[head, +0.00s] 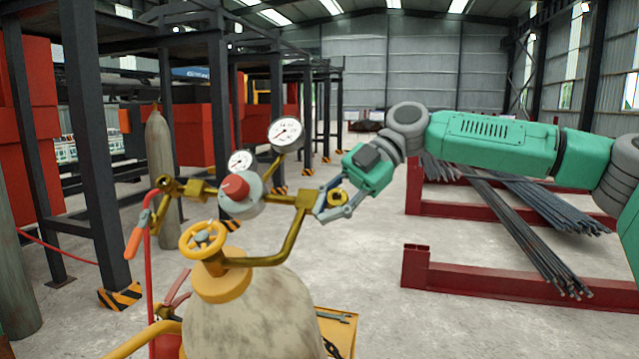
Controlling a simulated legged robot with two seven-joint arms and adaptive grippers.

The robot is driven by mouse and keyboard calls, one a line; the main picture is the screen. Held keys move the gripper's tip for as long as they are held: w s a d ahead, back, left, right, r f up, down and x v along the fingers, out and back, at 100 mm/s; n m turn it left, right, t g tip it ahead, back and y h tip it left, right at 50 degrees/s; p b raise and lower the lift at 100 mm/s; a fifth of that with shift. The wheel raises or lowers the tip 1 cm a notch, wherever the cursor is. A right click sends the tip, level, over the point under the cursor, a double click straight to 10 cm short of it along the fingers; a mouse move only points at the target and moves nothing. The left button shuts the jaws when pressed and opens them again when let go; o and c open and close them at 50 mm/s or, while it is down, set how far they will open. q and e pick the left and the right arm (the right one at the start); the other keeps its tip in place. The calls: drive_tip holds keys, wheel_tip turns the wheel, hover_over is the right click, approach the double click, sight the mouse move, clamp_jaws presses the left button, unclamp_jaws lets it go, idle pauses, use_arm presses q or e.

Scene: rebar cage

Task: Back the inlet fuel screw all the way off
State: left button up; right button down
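A brass fuel regulator block (306,200) sits above a worn pale cylinder (250,315), joined by a curved brass pipe. A small round yellow screw knob (338,198) shows at the right of the block; I take it as the inlet fuel screw. My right gripper (321,209) reaches in from the right, its fingers above and below the knob, tips close to the block. Whether the fingers touch or grip the knob is too small to tell. My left gripper is out of view.
A red adjusting knob (235,187), two gauges (285,133) (241,161) and a yellow handwheel (203,240) crowd the left of the fitting. An orange-handled valve (134,240) with a red hose is further left. Rebar racks (500,287) stand at right; concrete floor between is open.

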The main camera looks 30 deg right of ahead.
drive_tip(key=n+g+h+p, duration=0.1)
drive_tip(key=g+p, duration=0.1)
drive_tip(key=p, duration=0.1)
drive_tip(key=s+n+g+h+p, duration=0.1)
drive_tip(key=g+h+p, duration=0.1)
drive_tip(key=p, duration=0.2)
drive_tip(key=r+g+h+p, duration=0.1)
drive_tip(key=g+p, duration=0.2)
drive_tip(key=p, duration=0.1)
drive_tip(key=shift+s+d+n+h, duration=0.15)
drive_tip(key=shift+d+n+h, duration=0.25)
drive_tip(key=shift+s+d+f+n+g+h+p, duration=0.15)
drive_tip(key=shift+g+h+p, duration=0.25)
drive_tip(key=shift+p, duration=0.2)
drive_tip(key=shift+d+f+n+g+h+p, duration=0.15)
drive_tip(key=shift+g+h+p, duration=0.15)
drive_tip(key=shift+g+p, duration=0.25)
drive_tip(key=c, duration=1.5)
unclamp_jaws()
drive_tip(key=shift+c, duration=0.2)
drive_tip(key=shift+f, duration=0.15)
